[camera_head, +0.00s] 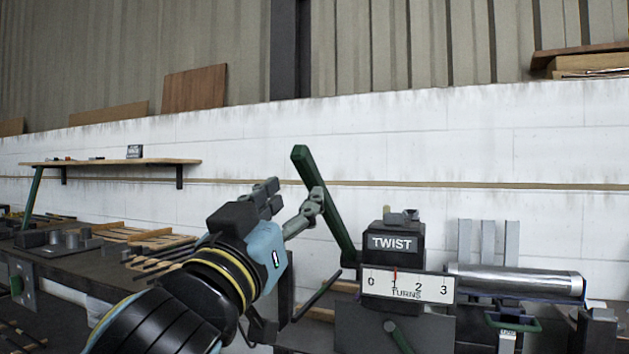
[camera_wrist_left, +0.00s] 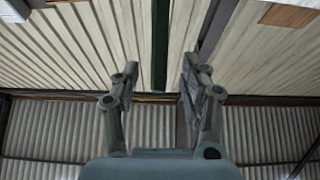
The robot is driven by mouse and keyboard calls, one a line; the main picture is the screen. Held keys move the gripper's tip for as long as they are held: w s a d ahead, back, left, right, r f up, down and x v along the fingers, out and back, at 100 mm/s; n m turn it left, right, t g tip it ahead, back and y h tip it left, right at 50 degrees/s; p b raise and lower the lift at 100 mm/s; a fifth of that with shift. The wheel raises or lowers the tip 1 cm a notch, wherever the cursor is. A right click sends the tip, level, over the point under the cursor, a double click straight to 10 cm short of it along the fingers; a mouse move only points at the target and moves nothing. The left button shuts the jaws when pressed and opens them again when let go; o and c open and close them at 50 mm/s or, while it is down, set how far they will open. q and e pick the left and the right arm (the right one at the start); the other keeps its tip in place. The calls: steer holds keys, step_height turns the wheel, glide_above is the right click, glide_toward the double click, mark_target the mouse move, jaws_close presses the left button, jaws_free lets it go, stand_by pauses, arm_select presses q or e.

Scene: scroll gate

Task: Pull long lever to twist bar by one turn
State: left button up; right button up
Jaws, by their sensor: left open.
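The long dark green lever (camera_head: 325,205) leans up and to the left from beside the TWIST box (camera_head: 391,245). My left gripper (camera_head: 290,196) is open at the lever's upper part, and one finger overlaps it in the head view. In the left wrist view, a dark green strip, seemingly the lever (camera_wrist_left: 161,45), shows between the two spread fingers (camera_wrist_left: 155,88); contact cannot be told. A red pointer on the turns scale (camera_head: 408,286) is near 1. The silver bar (camera_head: 515,282) lies horizontally right of the box. My right gripper is not in view.
A white block wall (camera_head: 500,150) stands behind the bench. A wooden shelf (camera_head: 110,162) is at the left, with wooden slats (camera_head: 140,235) below it. Upright grey bars (camera_head: 488,242) stand behind the silver bar. Space above the lever is clear.

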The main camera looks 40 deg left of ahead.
mark_target(308, 182)
arm_select(q)
steer(key=p+x, duration=0.2)
steer(key=x, duration=0.5)
steer(key=shift+w+r, duration=0.1)
steer(key=shift+w, duration=0.25)
steer(key=shift+w+a, duration=0.15)
steer(key=shift+w, duration=0.3)
steer(key=shift+c, duration=0.2)
jaws_close()
